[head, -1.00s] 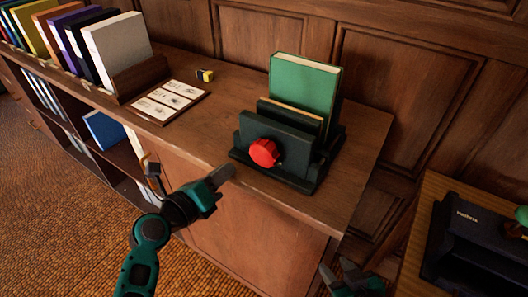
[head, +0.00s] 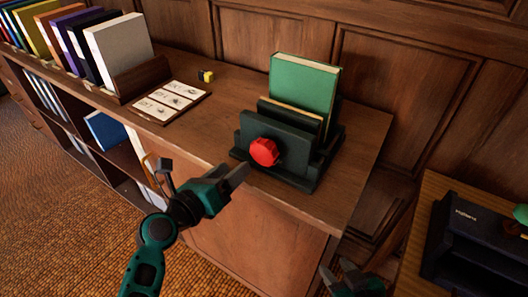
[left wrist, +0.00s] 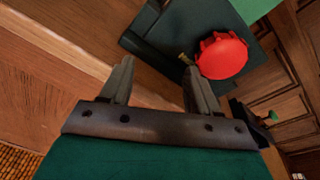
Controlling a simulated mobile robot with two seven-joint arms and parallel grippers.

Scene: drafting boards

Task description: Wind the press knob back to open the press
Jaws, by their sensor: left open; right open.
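The press (head: 277,172) is a dark green-black block on the cabinet top, with plates standing upright. A red scalloped knob (head: 264,152) sits on its front plate; it also shows in the left wrist view (left wrist: 222,55). A green book (head: 303,86) stands upright in the press, with another book edge in front of it. My left gripper (head: 240,177) is open and empty, just in front of and below-left of the knob, apart from it. In the left wrist view its fingers (left wrist: 152,80) are spread, the knob beyond the right finger. My right gripper (head: 345,280) is open at the bottom edge.
The wooden cabinet top (head: 222,122) is clear left of the press. A card with pictures (head: 172,99), a small yellow-black object (head: 206,76) and a row of binders (head: 118,48) lie further left. A dark machine (head: 465,235) stands on the right table.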

